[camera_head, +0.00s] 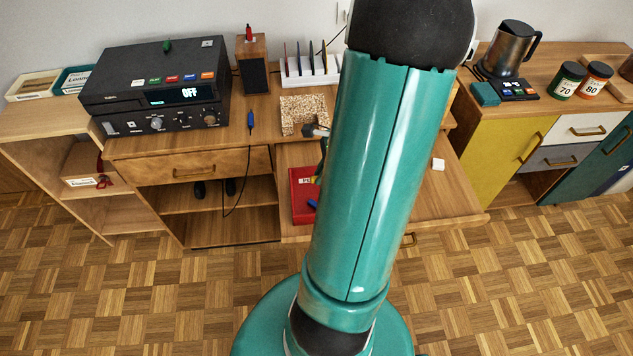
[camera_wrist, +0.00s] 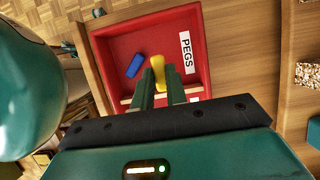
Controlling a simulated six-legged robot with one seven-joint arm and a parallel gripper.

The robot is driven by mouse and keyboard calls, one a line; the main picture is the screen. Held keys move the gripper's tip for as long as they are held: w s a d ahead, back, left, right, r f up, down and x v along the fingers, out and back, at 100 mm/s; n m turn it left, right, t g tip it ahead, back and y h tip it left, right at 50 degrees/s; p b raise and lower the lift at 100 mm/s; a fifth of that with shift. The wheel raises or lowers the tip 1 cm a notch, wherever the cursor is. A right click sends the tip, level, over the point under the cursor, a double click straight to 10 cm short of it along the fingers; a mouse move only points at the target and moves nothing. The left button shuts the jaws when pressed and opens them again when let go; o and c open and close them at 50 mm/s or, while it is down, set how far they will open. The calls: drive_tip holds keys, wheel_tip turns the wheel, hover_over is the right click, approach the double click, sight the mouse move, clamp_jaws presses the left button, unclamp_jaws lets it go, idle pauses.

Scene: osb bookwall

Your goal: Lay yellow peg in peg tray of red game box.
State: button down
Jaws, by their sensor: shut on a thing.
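The red game box (camera_wrist: 98,62) is open below my gripper in the wrist view. Its peg tray (camera_wrist: 173,30) has a red floor and a white PEGS label (camera_wrist: 187,52) on the right. A blue peg (camera_wrist: 135,65) lies in the tray. My gripper (camera_wrist: 160,84) is shut on the yellow peg (camera_wrist: 158,68), over the near part of the tray. I cannot tell how high the peg is above the floor. In the head view, the red game box (camera_head: 301,190) is partly hidden behind my arm.
A light wooden divider (camera_wrist: 127,100) crosses the box at the near side of the tray. A cork-like block (camera_head: 303,114) lies on the desk behind the box. A black device (camera_head: 160,85) stands to the left.

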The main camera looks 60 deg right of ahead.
sight(316, 191)
drive_tip(key=shift+w+a+f, duration=0.2)
drive_tip(key=shift+w+f, duration=0.4)
drive_tip(key=shift+f, duration=0.15)
drive_tip(key=shift+w+f, duration=0.2)
drive_tip(key=shift+f, duration=1.6)
drive_tip(key=shift+f, duration=0.1)
drive_tip(key=c, duration=1.7)
unclamp_jaws()
